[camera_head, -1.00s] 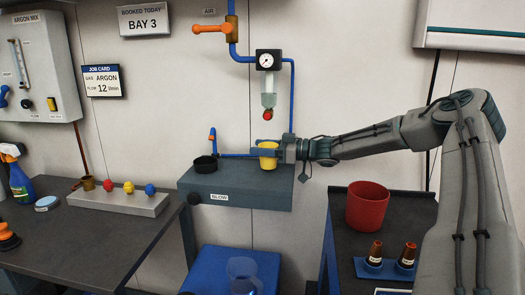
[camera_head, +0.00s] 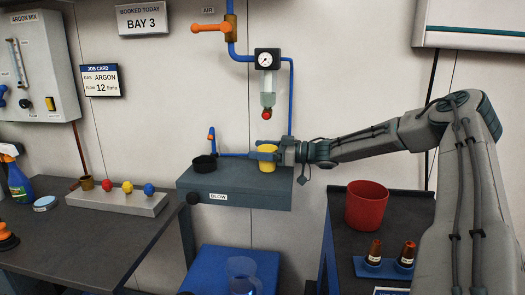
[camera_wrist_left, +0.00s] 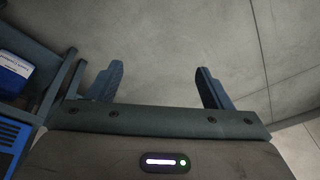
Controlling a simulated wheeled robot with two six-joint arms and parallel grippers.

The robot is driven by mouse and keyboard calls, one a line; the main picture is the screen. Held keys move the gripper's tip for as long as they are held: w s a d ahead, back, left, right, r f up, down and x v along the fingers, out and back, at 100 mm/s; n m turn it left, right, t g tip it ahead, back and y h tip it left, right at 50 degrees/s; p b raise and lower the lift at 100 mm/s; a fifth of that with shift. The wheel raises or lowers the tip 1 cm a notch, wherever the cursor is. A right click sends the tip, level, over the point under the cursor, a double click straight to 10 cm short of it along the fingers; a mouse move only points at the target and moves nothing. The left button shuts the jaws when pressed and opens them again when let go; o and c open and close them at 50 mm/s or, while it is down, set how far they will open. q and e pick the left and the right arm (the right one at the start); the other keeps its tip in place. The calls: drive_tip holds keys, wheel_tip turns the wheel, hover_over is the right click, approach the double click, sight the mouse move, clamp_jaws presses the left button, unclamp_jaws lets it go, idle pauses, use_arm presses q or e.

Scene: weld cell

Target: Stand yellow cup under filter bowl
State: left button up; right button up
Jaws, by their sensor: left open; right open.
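The yellow cup (camera_head: 267,163) stands upright on the grey blow-off box, below the filter bowl (camera_head: 268,98) with its red drain knob. A clear gap separates the cup's top from the knob. My right gripper (camera_head: 264,151) comes in from the right at the cup's upper part. Its jaws are open around the cup, and a finger hides part of it. I cannot tell whether a finger still touches the cup. My left gripper (camera_wrist_left: 158,84) is open and empty in the left wrist view, with grey floor beyond its fingers.
A red bin (camera_head: 367,206) and brown bottles (camera_head: 375,250) stand on the right bench. A blue surface (camera_head: 215,262) with a clear jug lies below.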

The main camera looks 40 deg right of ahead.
sight(276, 152)
use_arm(q)
drive_tip(key=shift+s+f, duration=0.1)
use_arm(e)
drive_tip(key=shift+r, duration=0.15)
